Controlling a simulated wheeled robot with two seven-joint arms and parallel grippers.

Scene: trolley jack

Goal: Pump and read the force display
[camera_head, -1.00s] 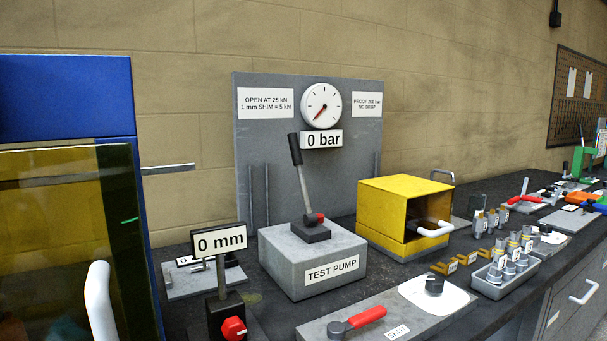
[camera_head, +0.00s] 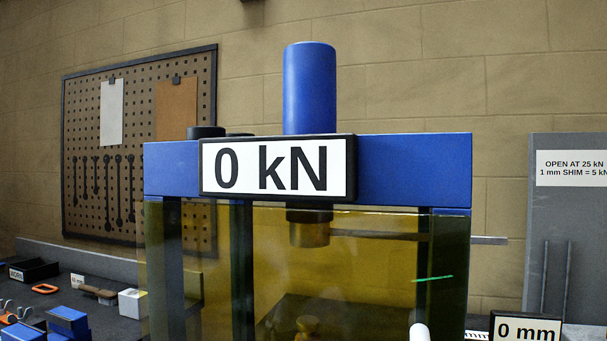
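The force display (camera_head: 277,168) is a white plate in a black frame on the blue crossbeam of the press (camera_head: 415,170). It reads "0 kN". A blue cylinder (camera_head: 310,88) stands on top of the beam, and a dark ram end (camera_head: 309,230) hangs below it behind a yellow see-through guard (camera_head: 370,265). A small brass-coloured part (camera_head: 308,326) shows low behind the guard. The test pump and its lever are out of view now. Neither of my grippers is in view.
A "0 mm" display (camera_head: 527,329) stands at the lower right, before a grey panel (camera_head: 560,235) with an "OPEN AT 25 kN" label. At left are a pegboard (camera_head: 140,140) with hanging tools, blue blocks (camera_head: 68,320), a white box (camera_head: 132,303) and a black bin (camera_head: 33,270).

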